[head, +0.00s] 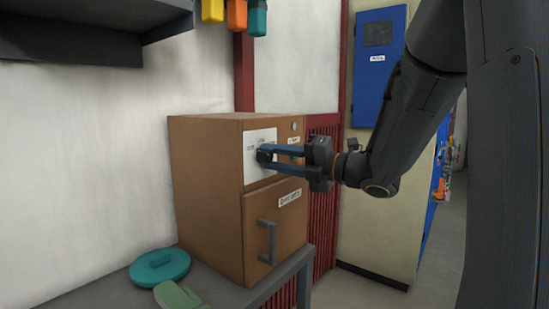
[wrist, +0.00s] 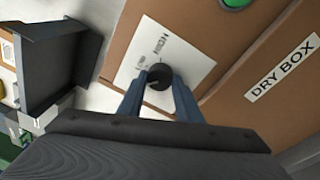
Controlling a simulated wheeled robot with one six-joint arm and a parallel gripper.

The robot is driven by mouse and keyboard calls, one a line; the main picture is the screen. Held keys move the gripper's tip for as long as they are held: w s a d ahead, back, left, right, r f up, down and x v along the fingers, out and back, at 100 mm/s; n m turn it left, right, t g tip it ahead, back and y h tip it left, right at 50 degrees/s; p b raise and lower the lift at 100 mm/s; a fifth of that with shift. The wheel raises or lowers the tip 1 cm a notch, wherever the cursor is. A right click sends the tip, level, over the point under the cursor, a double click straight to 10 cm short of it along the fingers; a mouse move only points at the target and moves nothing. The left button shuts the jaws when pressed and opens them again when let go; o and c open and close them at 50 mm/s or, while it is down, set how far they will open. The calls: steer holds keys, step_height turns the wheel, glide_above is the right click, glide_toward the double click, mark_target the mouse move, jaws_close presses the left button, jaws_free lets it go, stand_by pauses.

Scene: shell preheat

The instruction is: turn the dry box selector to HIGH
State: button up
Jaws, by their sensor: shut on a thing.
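The dry box (head: 205,190) is a brown cabinet on a grey bench, with a "DRY BOX" label that also shows in the wrist view (wrist: 283,69). Its black selector knob (wrist: 159,78) sits on a white plate (wrist: 178,46) with printed marks; the word HIGH seems to be among them, but the small print is hard to read. My gripper (head: 267,156) reaches in from the right, and its two blue fingers are shut on the knob. The fingers and the tilted view partly hide the knob, and I cannot tell which mark it points to.
A grey door handle (head: 267,242) sticks out below the plate. A dark shelf (head: 85,30) overhangs at upper left. A blue wall cabinet (head: 379,85) stands behind my arm.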

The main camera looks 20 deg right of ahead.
steer(key=m+p, duration=0.1)
steer(key=m, duration=0.4)
steer(key=shift+m+t+p, duration=0.35)
steer(key=shift+m+t, duration=0.05)
steer(key=m+p, duration=0.2)
steer(key=m, duration=0.4)
steer(key=shift+s+a+t+p, duration=0.1)
steer(key=shift+t+p, duration=0.25)
steer(key=shift+t, duration=0.05)
steer(key=m+p, duration=0.1)
steer(key=m, duration=0.2)
steer(key=m+h+p, duration=0.1)
steer(key=m+p, duration=0.1)
steer(key=m, duration=0.1)
steer(key=shift+r+t, duration=0.1)
steer(key=shift+t, duration=0.2)
steer(key=m+h+p, duration=0.1)
steer(key=m+p, duration=0.3)
steer(key=m, duration=0.1)
steer(key=shift+m+t, duration=0.3)
steer(key=shift+m, duration=0.3)
steer(key=o, duration=1)
steer(key=shift+o, duration=0.2)
steer(key=b+v, duration=0.2)
steer(key=v, duration=0.5)
steer(key=shift+s, duration=0.35)
